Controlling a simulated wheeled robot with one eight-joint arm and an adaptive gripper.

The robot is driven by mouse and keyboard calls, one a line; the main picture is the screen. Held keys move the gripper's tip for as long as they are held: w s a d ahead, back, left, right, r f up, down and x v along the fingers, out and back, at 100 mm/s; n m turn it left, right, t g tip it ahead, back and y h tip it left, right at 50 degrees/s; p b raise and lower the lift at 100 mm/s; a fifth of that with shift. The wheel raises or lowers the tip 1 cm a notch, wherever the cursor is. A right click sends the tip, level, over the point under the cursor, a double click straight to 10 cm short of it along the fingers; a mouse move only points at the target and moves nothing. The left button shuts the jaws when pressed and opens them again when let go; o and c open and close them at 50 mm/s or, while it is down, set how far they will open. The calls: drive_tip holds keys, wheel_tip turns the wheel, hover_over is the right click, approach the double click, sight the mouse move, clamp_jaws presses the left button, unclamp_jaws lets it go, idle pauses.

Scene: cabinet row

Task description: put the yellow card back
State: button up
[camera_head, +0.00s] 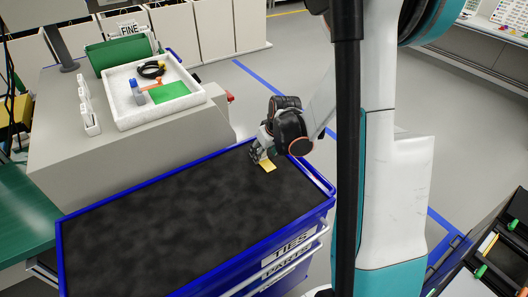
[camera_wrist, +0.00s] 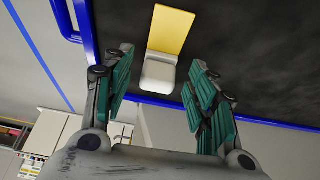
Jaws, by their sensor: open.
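The yellow card (camera_head: 268,166) lies near the far right corner of the black top (camera_head: 180,215) of the blue cart. In the wrist view the yellow card (camera_wrist: 170,30) has a pale grey block (camera_wrist: 158,74) at its near end; I cannot tell whether the two are joined. My gripper (camera_head: 262,155) is low over the cart, right at the card. In the wrist view my gripper (camera_wrist: 160,62) is open, its green-padded fingers on either side of the pale block, with gaps visible on both sides. In the head view the hand hides part of the card.
The blue cart has labelled drawers (camera_head: 288,247) at its front and a raised blue rim. A grey bench behind holds a white tray (camera_head: 155,92) with a cable, a blue bottle and a green piece. A black unit with green handles (camera_head: 490,257) stands at the lower right.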

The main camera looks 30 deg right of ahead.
drive_tip(key=p+v, duration=0.3)
drive_tip(key=v, duration=0.8)
drive_tip(key=shift+p, duration=0.3)
drive_tip(key=shift+a+r, duration=0.15)
